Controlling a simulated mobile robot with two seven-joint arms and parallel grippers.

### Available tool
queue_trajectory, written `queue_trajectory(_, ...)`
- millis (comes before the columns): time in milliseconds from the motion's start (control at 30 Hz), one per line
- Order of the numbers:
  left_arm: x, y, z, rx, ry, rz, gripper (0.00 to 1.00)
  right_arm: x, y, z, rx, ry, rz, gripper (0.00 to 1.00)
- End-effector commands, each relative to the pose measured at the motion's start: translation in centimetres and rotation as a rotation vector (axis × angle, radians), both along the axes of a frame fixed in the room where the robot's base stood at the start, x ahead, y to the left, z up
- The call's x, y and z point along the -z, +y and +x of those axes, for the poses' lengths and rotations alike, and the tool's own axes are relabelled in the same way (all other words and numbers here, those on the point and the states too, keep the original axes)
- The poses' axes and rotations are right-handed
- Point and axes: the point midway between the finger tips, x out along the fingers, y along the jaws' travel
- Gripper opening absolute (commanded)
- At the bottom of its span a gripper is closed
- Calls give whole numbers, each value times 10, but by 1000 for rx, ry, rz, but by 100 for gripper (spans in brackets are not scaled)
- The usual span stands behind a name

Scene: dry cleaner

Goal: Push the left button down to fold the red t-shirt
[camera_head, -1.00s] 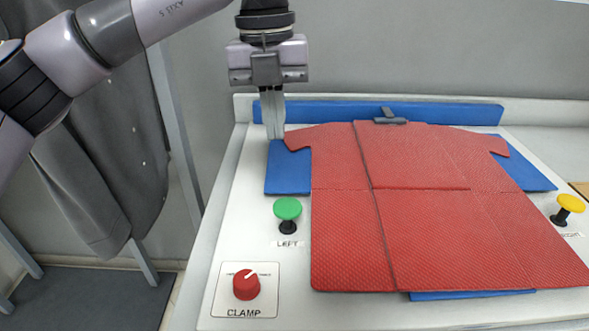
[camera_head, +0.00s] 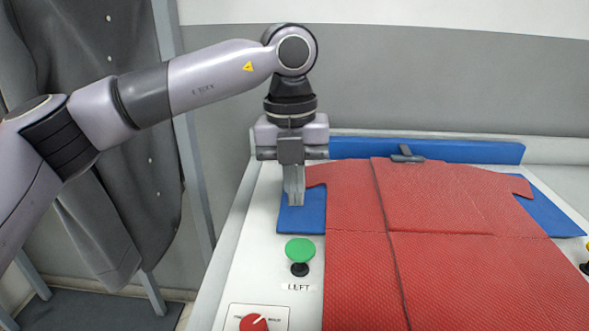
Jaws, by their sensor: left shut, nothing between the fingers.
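The red t-shirt (camera_head: 450,260) lies spread flat on the blue folding board (camera_head: 300,221), with a grey clamp (camera_head: 407,154) at its collar. The green left button (camera_head: 300,250) stands up on its black stem, with a LEFT label below it. My left gripper (camera_head: 294,198) points down with its fingers shut and empty. In the picture it is just above and behind the green button, in front of the blue panel by the left sleeve, apart from the button. My right gripper is not in view.
The red clamp knob (camera_head: 254,322) is at the bottom edge, cut off. A yellow button (camera_head: 586,256) is partly cut off at the right edge. A dark grey garment (camera_head: 110,160) hangs at the left. The white table's (camera_head: 258,215) left strip is clear around the green button.

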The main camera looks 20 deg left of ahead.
Motion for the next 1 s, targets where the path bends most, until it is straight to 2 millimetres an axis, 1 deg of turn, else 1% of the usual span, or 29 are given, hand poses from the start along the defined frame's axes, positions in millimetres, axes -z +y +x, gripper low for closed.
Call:
queue_trajectory(33, 12, 0, 0, 0, 4, 2, 0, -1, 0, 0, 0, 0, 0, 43)
queue_trajectory(200, 47, -2, -1, -1, 2, 0, 0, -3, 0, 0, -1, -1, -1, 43)
queue_trajectory(400, 74, -4, -2, -1, 1, 0, 0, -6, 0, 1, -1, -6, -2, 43)
queue_trajectory(600, 84, -5, -1, -1, -1, -1, 0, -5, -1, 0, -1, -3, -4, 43)
queue_trajectory(900, 85, -5, -1, -1, -1, -1, 0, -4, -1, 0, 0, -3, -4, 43)
queue_trajectory(1000, 89, -5, -1, -1, -1, -1, 0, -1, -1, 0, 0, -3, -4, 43)
